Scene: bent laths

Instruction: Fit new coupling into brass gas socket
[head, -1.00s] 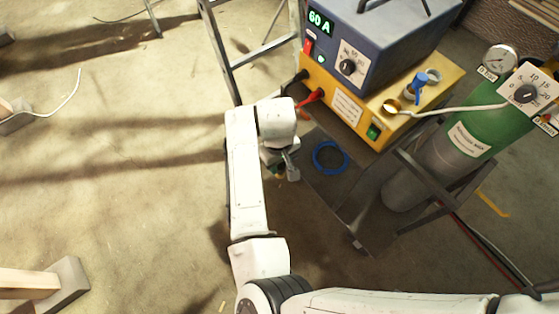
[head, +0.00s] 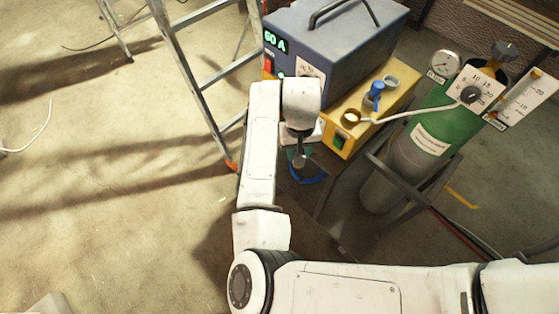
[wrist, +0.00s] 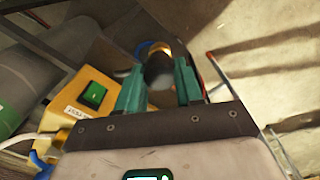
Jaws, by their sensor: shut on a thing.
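The brass socket (head: 351,117) is on the yellow unit (head: 330,150), by the end of a white hose. A blue fitting (head: 375,90) stands on the unit behind it. My gripper (head: 298,162) is left of and in front of the unit, apart from the socket. In the wrist view its green fingers (wrist: 160,85) are shut on a dark cylindrical piece (wrist: 158,72), blurred, with an orange-brass glint at its far end. I cannot tell for sure that this piece is the new coupling. My wrist hides the unit's left part in the head view.
A green gas cylinder (head: 440,125) with gauges stands right in the trolley frame. A blue coil (head: 308,177) lies below my gripper. An aluminium ladder (head: 195,70) stands close left of my arm.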

